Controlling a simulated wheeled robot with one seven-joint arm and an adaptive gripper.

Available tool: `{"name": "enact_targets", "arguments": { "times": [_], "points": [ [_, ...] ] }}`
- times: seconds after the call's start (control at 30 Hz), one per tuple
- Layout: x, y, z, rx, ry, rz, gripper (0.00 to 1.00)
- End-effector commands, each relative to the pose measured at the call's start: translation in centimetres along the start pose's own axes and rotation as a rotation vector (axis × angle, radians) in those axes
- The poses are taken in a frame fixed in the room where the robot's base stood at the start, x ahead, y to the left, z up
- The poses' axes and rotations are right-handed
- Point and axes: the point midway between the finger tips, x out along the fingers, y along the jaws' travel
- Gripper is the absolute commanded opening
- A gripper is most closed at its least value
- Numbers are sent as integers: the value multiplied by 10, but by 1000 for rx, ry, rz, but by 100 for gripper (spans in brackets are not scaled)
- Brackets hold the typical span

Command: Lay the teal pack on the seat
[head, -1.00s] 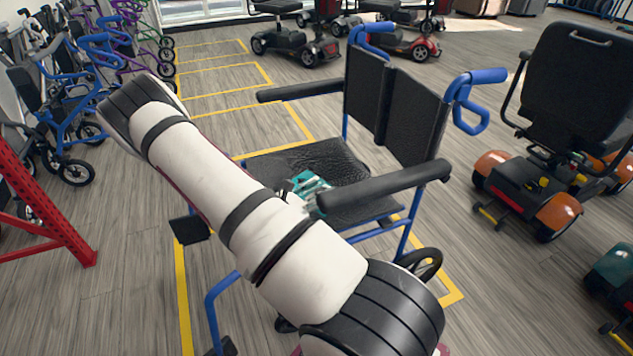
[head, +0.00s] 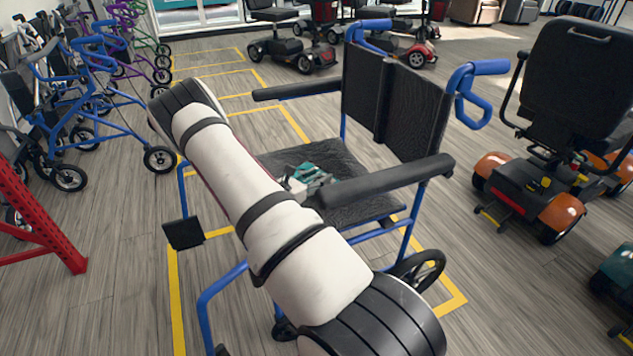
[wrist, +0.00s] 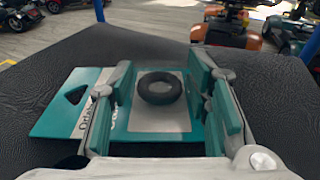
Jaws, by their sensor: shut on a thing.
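The blue-framed wheelchair's black seat (head: 350,185) is in the middle of the head view, and it fills much of the wrist view (wrist: 270,90). The teal pack (wrist: 72,118) shows in the wrist view as a flat box with white lettering and a dark ring on a pale panel. My gripper (wrist: 160,80) is shut on the pack, with a finger on each side. The pack lies low over the seat; I cannot tell whether it touches. In the head view my gripper (head: 300,183) is partly hidden by my arm and the near armrest.
The near armrest (head: 390,180) stands close beside my arm. The far armrest (head: 297,90) and backrest (head: 405,105) bound the seat. A scooter with orange fenders (head: 555,215) is at right. Blue rollators (head: 95,110) and a red rack (head: 40,235) are at left.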

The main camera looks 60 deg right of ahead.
Motion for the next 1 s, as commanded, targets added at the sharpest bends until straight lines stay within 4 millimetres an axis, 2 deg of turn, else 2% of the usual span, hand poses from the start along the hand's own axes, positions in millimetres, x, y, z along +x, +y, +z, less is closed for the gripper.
{"name": "enact_targets", "arguments": {
  "times": [0.2,0.6,0.63,0.7,1.0],
  "points": [
    [0,0,1,1,-1,0,16],
    [1,0,-10,2,-2,0,16],
    [1,0,-9,2,-1,0,49],
    [1,0,-9,2,-1,0,64],
    [1,0,-8,1,-1,0,64]
  ]
}}
